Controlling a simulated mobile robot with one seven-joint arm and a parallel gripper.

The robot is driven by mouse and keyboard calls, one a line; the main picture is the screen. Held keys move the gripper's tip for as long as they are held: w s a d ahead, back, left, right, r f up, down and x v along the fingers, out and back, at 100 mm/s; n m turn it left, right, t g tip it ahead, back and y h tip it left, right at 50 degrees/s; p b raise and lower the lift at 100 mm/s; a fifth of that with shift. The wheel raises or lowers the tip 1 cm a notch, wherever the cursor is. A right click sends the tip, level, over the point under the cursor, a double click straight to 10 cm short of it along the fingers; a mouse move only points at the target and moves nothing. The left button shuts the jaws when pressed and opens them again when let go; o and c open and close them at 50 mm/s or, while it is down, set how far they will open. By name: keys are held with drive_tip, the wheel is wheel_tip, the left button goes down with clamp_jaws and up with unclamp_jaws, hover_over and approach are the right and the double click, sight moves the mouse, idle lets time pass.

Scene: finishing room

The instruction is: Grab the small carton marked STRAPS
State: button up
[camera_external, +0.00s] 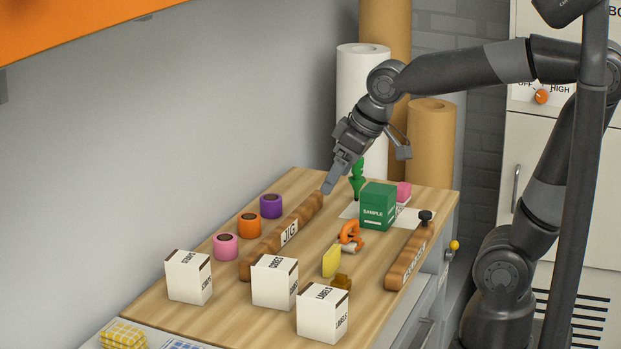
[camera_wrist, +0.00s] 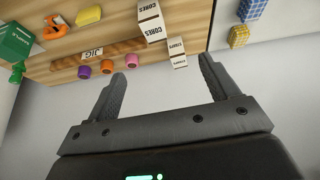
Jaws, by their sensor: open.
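The small carton marked STRAPS (camera_external: 189,279) stands upright at the left front of the wooden bench top. It is white with a dark-striped top; its lettering is hard to read. It also shows in the wrist view (camera_wrist: 178,54), beyond and between my fingertips. My gripper (camera_external: 328,187) is high over the far part of the bench, near the far end of the JIG bar, well apart from the carton. In the wrist view my gripper (camera_wrist: 163,68) is open with nothing between its fingers.
Similar cartons, CORES (camera_external: 274,282) and LABELS (camera_external: 322,313), stand to the right. The JIG bar (camera_external: 262,249) and pink (camera_external: 225,247), orange (camera_external: 249,225) and purple (camera_external: 270,207) rolls lie behind. A green SAMPLE box (camera_external: 378,206) stands farther back. A wall runs along the left.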

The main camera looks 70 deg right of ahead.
drive_tip(key=w+f, duration=0.2)
drive_tip(key=w, duration=0.7)
drive_tip(key=g, duration=0.1)
approach(187, 258)
drive_tip(key=shift+d+f+n, duration=0.35)
drive_tip(key=shift+d+n, duration=0.05)
drive_tip(key=shift+d, duration=0.1)
drive_tip(key=shift+w+f, duration=0.2)
drive_tip(key=shift+f, duration=0.05)
drive_tip(key=x, duration=0.5)
drive_tip(key=shift+w+a+f, duration=0.15)
drive_tip(key=shift+a+x, duration=0.2)
drive_tip(key=shift+x, duration=1.2)
drive_tip(key=shift+a+x, duration=0.15)
drive_tip(key=shift+x, duration=1.2)
drive_tip(key=shift+c, duration=0.4)
